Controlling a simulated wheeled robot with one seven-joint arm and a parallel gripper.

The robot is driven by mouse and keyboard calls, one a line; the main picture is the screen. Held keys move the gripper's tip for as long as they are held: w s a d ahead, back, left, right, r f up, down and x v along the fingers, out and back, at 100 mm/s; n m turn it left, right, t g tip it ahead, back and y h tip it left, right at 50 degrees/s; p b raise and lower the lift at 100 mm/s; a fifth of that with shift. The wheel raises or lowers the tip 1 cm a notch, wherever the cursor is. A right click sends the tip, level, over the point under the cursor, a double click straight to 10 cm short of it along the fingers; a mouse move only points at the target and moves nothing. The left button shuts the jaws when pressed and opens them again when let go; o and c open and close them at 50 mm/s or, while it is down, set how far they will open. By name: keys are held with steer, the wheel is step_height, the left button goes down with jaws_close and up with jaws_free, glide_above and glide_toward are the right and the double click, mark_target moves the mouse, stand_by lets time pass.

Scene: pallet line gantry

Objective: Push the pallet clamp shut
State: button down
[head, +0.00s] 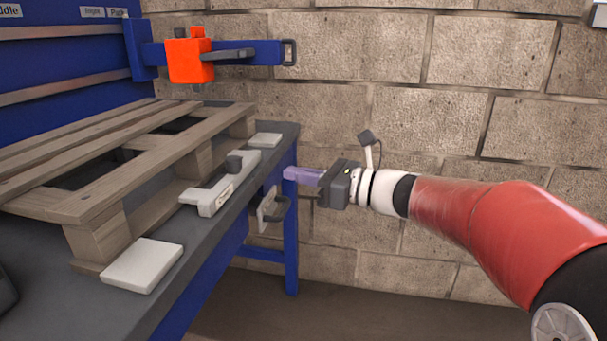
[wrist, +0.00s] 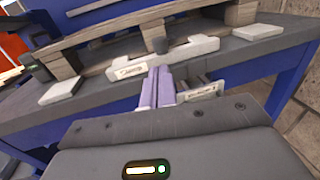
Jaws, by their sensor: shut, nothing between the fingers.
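A light grey clamp-like bar (head: 220,185) with a dark knob lies on the table's front edge, beside the wooden pallet (head: 150,145); a gap shows between them at the near end. In the wrist view the labelled bar (wrist: 185,53) lies beyond my fingertips. My gripper (head: 288,174) has purple fingers, is shut and empty, and is in front of the table's far end, to the right of the bar. In the wrist view the gripper (wrist: 158,72) points at the table edge below the bar. I cannot tell whether it touches anything.
A labelled plate with a dark handle (head: 270,207) hangs under the table edge, close to my gripper. An orange block (head: 188,60) with a grey lever sits on a blue rail (head: 262,52) above. Pale pads (head: 143,265) flank the bar. A brick wall stands behind.

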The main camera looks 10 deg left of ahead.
mark_target(236, 163)
steer(key=x, duration=1)
steer(key=shift+p, duration=0.35)
steer(key=shift+a, duration=0.15)
steer(key=x, duration=0.2)
steer(key=s+x, duration=0.1)
steer(key=x, duration=0.1)
steer(key=shift+a, duration=0.15)
steer(key=shift+r, duration=0.1)
